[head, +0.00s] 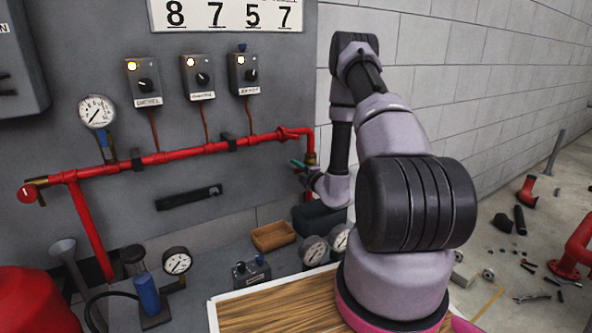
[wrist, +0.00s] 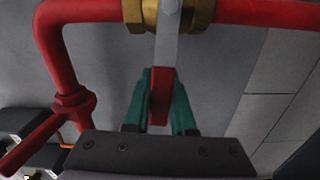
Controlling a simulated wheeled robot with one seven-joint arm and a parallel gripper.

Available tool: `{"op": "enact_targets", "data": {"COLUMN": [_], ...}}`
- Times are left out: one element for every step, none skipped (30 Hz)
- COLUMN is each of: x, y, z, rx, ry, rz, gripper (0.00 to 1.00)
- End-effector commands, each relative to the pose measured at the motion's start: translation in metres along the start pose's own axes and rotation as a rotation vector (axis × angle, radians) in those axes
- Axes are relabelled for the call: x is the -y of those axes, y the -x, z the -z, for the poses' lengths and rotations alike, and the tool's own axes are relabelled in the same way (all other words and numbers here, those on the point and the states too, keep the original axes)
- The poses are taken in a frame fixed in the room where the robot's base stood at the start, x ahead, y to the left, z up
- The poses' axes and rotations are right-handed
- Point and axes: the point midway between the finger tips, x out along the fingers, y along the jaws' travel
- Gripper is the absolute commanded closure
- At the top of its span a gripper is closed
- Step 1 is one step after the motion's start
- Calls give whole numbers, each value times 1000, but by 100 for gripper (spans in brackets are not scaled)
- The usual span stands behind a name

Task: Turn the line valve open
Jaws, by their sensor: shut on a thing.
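The line valve is a brass body (wrist: 190,14) on the red pipe, at the top of the wrist view. Its flat metal lever has a red grip (wrist: 159,103) and lies across the pipe in that picture. My gripper (wrist: 161,82) has its teal fingers closed on either side of the red grip. In the head view, my gripper (head: 299,164) is at the right end of the red pipe, beside the brass valve (head: 311,158). My arm and the small size there hide most of the lever.
The red pipe (head: 190,153) runs along the grey panel, with a gauge (head: 96,111) on it. Three switch boxes (head: 198,77) hang above. A wooden tray (head: 272,236) and gauges (head: 314,251) stand below. Loose parts litter the floor at right.

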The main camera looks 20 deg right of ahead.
Motion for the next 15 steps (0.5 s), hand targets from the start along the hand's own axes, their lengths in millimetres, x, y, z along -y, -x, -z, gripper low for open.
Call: {"op": "enact_targets", "data": {"x": [-2, -4, -6, -8, -10, -13, -15, -16, -19, -21, -24, -26, -28, -30, -32], "y": [1, 1, 1, 1, 1, 1, 1, 1, 1, 1, 1, 1, 1, 1, 1], "z": [-2, -2, -2, -2, -3, -3, -3, -4, -4, -5, -6, -6, -7, -8, -9], "rx": [4, 4, 4, 4, 5, 4, 4, 5, 4, 4, 5, 4, 4, 5, 4], "ry": [-27, -45, -74, -97, -120, -154, -181, -209, -246, -275, -303, -342, -371, -399, -437], "rz": [0, 0, 0, -1, -1, -1, -1, -1, -1, -1, -1, -1, -1, -1, 0], "gripper": [100, 100, 100, 100, 100, 100, 100, 100, 100, 100, 100, 100, 100, 100, 100]}}
